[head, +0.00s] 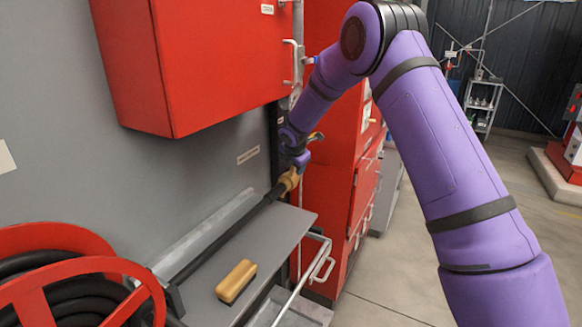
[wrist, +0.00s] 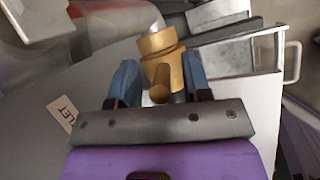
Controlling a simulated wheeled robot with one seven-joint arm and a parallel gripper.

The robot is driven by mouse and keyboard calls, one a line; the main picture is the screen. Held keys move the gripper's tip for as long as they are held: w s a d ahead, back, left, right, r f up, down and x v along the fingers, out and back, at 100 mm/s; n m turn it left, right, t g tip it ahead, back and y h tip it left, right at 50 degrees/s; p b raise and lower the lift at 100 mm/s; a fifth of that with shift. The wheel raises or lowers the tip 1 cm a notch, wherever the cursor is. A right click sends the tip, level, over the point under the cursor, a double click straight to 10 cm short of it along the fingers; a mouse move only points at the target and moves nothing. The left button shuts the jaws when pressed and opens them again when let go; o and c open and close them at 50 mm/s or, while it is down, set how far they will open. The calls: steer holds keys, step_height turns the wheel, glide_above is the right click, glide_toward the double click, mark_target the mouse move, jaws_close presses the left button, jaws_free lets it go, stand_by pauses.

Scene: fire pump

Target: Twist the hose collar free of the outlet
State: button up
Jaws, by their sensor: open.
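The brass hose collar (head: 289,180) is at the far end of the black hose (head: 232,232), beside the red cabinet. In the wrist view the brass collar (wrist: 162,58) has a rounded stub pointing toward my camera. My gripper (head: 294,160) is right at the brass fitting. In the wrist view my gripper (wrist: 159,80) is open, with one blue finger on each side of the stub. A small gap shows on the left; contact on the right I cannot tell. The outlet is not clearly distinguishable from the brass fitting.
A grey ledge (head: 285,228) holds a tan block (head: 236,281). A red hose reel (head: 75,265) stands at front left. A red wall box (head: 205,65) overhangs the ledge. A red cabinet (head: 325,205) is behind it, with handrails beside. Open floor lies to the right.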

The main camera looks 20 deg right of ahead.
steer(key=shift+w+f, duration=0.15)
steer(key=shift+f, duration=0.1)
jaws_close()
